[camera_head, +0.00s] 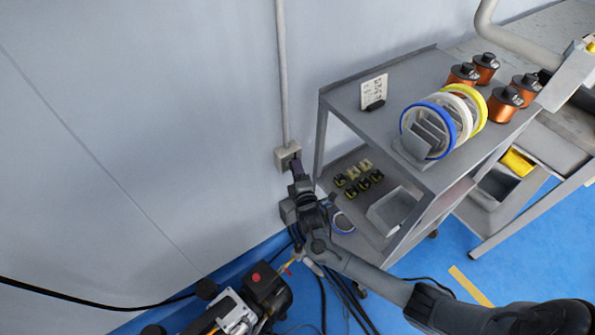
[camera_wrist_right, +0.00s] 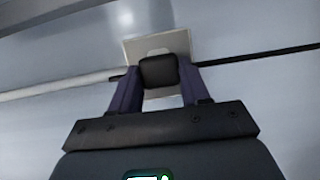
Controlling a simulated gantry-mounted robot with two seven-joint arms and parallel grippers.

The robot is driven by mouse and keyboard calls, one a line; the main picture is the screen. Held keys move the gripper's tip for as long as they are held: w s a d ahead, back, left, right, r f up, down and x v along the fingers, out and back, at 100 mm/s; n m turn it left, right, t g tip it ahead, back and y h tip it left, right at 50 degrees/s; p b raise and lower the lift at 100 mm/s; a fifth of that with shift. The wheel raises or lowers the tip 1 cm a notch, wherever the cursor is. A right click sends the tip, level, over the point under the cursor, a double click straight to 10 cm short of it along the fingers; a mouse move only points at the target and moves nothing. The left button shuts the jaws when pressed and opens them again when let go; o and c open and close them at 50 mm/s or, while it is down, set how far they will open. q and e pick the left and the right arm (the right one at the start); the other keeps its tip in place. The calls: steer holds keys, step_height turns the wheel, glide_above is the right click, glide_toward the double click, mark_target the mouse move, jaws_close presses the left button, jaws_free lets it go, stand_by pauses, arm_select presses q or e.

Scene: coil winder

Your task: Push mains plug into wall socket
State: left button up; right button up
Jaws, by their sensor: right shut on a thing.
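The wall socket (camera_head: 283,154) is a pale box on the grey wall at the lower end of a vertical conduit. It also shows in the right wrist view as a pale square plate (camera_wrist_right: 134,51). My right gripper (camera_head: 296,166) reaches up to the socket's front. In the wrist view its two purple fingers (camera_wrist_right: 158,84) are shut on the black mains plug (camera_wrist_right: 159,71). The plug is in front of the socket plate and covers its middle; I cannot tell how deep it sits. In the head view the plug is hidden by the gripper. My left gripper is not in view.
A grey shelf cart (camera_head: 334,122) stands close right of the socket, holding tape rolls (camera_head: 428,130) and copper coils (camera_head: 503,104). A machine with a red button (camera_head: 262,285) sits below left. Black cables (camera_head: 352,300) run on the blue floor. The wall left of the socket is clear.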

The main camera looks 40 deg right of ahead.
steer(key=shift+w, duration=0.3)
steer(key=o, duration=1)
